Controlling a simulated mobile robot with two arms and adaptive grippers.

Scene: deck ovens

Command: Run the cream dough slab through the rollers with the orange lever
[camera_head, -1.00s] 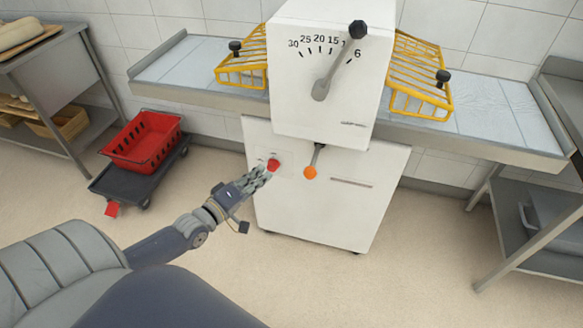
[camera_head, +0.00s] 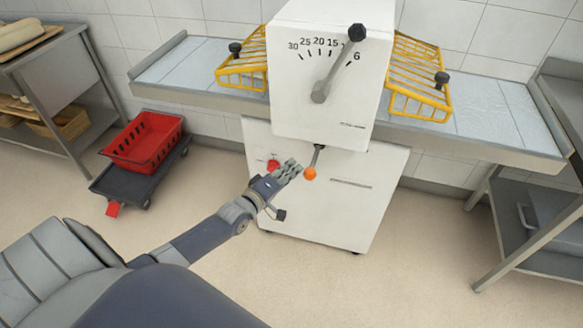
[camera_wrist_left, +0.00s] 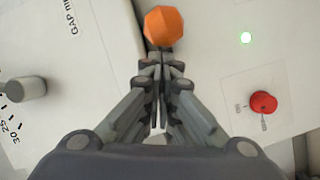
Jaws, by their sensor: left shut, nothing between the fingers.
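The orange lever's ball knob (camera_head: 310,173) hangs on a short dark rod at the front of the white sheeter (camera_head: 330,75). It also shows in the left wrist view (camera_wrist_left: 163,26), just beyond my fingertips. My left gripper (camera_head: 298,166) is shut and empty, beside the knob on its left; whether it touches the knob I cannot tell. The same gripper shows in the left wrist view (camera_wrist_left: 161,72) with its fingers together. The rollers are hidden inside the housing. I see no dough slab on the visible belt (camera_head: 200,68). My right gripper is out of view.
Yellow wire guards (camera_head: 418,78) flank the housing. A red basket (camera_head: 145,140) sits on a dark dolly at left. A cream roll-shaped item (camera_head: 17,36) lies on the left table.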

